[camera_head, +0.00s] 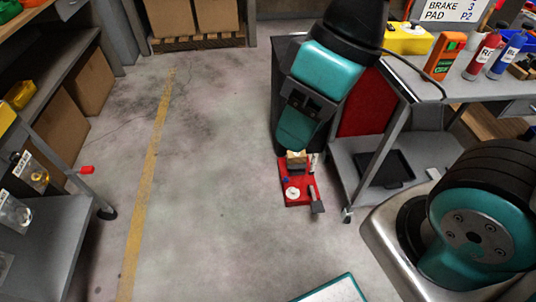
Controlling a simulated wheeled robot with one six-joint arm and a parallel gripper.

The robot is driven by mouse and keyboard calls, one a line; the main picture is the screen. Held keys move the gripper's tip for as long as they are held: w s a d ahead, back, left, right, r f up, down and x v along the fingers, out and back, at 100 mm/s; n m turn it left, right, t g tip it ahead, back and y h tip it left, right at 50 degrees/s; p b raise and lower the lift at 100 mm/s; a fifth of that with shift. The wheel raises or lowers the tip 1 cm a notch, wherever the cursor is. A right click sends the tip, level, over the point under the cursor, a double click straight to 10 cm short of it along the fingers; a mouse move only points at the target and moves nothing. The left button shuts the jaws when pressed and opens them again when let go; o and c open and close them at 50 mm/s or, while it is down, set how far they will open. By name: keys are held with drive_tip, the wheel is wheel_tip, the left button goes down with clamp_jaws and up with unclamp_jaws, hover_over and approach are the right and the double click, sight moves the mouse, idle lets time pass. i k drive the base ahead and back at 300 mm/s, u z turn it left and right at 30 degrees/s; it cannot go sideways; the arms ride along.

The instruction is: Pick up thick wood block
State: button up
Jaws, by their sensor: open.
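A tan wood block (297,158) sits at the far end of a small red tray (300,199), low down near the cart's left side. Its upper part is close to the end of my arm in the picture and partly covered by it. My gripper (298,143) is at the lower end of the teal and black arm, over or just behind the block. Its fingers are mostly hidden by my wrist, and I cannot tell whether they touch the block. I see no block lifted.
A grey cart (437,88) with bottles and a lower shelf stands right. Another grey cart (42,226) stands left. The floor (215,180) with a yellow line is clear between them.

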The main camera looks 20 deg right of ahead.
sight(293, 157)
drive_tip(key=u, duration=0.1)
drive_tip(key=i, duration=0.7)
drive_tip(key=z, duration=0.5)
drive_tip(key=i, duration=0.55)
drive_tip(key=z, duration=0.5)
